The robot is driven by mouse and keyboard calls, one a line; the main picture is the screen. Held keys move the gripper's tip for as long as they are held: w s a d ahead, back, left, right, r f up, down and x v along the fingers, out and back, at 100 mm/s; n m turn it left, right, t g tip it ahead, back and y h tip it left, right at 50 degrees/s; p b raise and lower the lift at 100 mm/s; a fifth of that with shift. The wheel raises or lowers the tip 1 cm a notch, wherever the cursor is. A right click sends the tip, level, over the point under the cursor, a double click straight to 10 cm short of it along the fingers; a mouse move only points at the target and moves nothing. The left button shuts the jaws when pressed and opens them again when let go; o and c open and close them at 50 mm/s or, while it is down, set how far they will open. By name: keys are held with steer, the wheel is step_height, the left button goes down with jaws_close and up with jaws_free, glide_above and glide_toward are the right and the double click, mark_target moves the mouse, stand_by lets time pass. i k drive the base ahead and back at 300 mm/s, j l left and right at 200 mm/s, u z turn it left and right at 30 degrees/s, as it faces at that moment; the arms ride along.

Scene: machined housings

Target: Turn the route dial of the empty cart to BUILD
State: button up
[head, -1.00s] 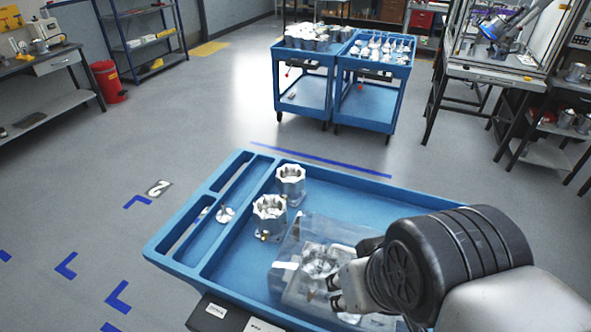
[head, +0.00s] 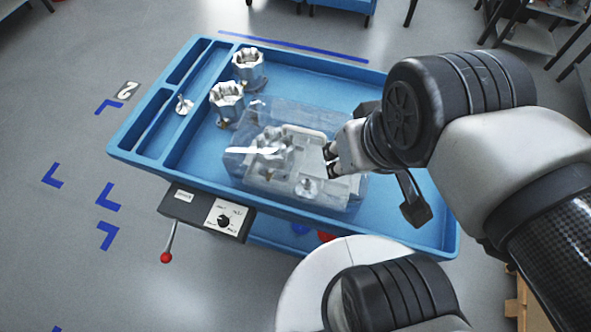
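The blue cart (head: 400,226) in front of me holds parts on its top tray. A dark control box (head: 207,214) is fixed on its near left side. A round black dial (head: 222,220) with a pale pointer sits on a white plate there; the labels are too small to read. A lever with a red knob (head: 166,257) hangs at the box's left end.
Two silver housings (head: 247,64) (head: 227,98) stand on the tray, and a small metal part (head: 184,104) lies in a left compartment. The clear bin contains metal parts.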

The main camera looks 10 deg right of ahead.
mark_target(223, 220)
steer(key=u, duration=1.3)
steer(key=l+z, duration=0.1)
steer(key=z, duration=0.35)
